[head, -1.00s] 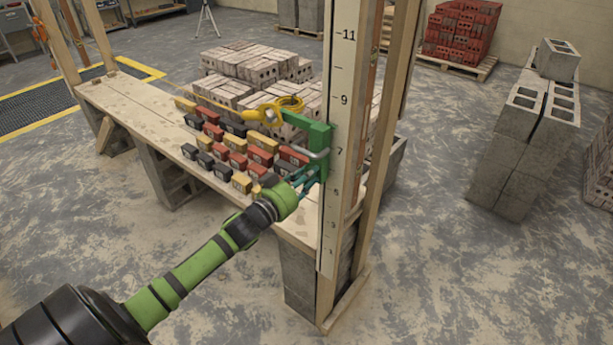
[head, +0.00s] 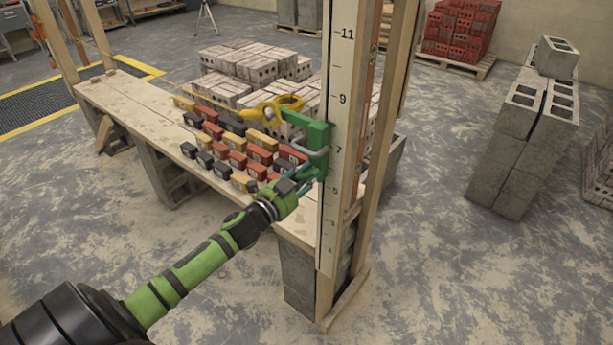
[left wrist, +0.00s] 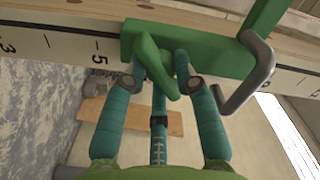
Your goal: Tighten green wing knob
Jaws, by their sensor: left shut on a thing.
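The green wing knob (left wrist: 154,62) shows in the left wrist view, tilted across the front of a green bracket (left wrist: 215,57) on the marked pole. My left gripper (left wrist: 161,76) is shut on the knob, one teal finger on either side of it. In the head view the same gripper (head: 308,180) is at the lower part of the green bracket (head: 318,136), and the knob is hidden behind the fingers. A grey bent handle (left wrist: 249,75) sticks out of the bracket to the right of the fingers. My right gripper is not in view.
The numbered pole (head: 338,100) stands upright at the end of a plank bench (head: 130,98). Several small coloured blocks (head: 237,158) and a yellow tool (head: 268,112) lie just left of the bracket. Grey block stacks (head: 525,130) stand right; the floor between is clear.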

